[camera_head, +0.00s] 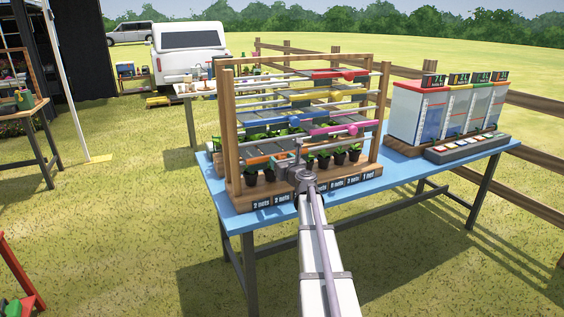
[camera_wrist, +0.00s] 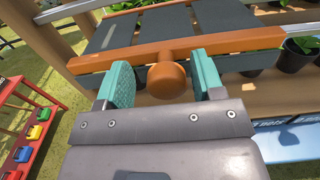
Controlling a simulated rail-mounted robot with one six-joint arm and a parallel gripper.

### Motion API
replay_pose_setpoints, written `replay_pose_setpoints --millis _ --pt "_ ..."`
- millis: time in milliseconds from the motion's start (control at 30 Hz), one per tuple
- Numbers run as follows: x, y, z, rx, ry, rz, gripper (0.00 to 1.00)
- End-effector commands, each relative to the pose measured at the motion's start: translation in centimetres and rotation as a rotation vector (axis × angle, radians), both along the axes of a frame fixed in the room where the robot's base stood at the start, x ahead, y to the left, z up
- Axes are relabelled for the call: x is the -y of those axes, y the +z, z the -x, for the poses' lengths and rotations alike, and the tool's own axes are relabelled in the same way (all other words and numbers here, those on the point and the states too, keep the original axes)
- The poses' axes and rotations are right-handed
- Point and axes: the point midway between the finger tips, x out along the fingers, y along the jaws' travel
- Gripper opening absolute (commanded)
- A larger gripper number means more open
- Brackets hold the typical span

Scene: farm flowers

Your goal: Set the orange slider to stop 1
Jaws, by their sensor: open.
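The orange slider (camera_wrist: 215,44) is a long bar with a round knob (camera_wrist: 167,82) on its front, below dark grey panels in the wrist view. My gripper (camera_wrist: 165,75) is open, with one teal fingertip on each side of the knob. A gap shows on the left; I cannot tell whether the right finger touches. In the head view, my gripper (camera_head: 299,158) is at the rack's low front, beside the orange slider (camera_head: 264,158); the knob is hidden there. The wooden rack (camera_head: 229,130) also holds red, yellow, blue and pink sliders. I see no stop marks I can read.
Potted plants (camera_head: 340,158) stand in the rack above a row of net-count labels (camera_head: 283,198). The rack is on a blue table (camera_head: 216,187). White bins with displays (camera_head: 468,108) and a grey button panel (camera_head: 465,148) are to the right.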

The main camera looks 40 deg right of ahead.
Motion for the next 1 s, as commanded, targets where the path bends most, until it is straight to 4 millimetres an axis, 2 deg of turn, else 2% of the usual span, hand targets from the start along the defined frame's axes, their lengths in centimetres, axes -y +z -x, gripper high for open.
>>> replay_pose_setpoints --millis 133,233,500,600,1000 --pt "-0.1 0.0 0.6 0.000 -0.001 0.000 0.62" --pt "-0.4 0.0 2.1 0.000 -0.002 0.000 0.62" --pt "-2.0 0.0 8.6 0.000 0.000 0.000 0.62" --pt "-2.2 0.0 10.2 0.000 -0.001 0.000 0.62" --pt "-2.2 0.0 10.6 0.000 0.001 0.000 0.62"
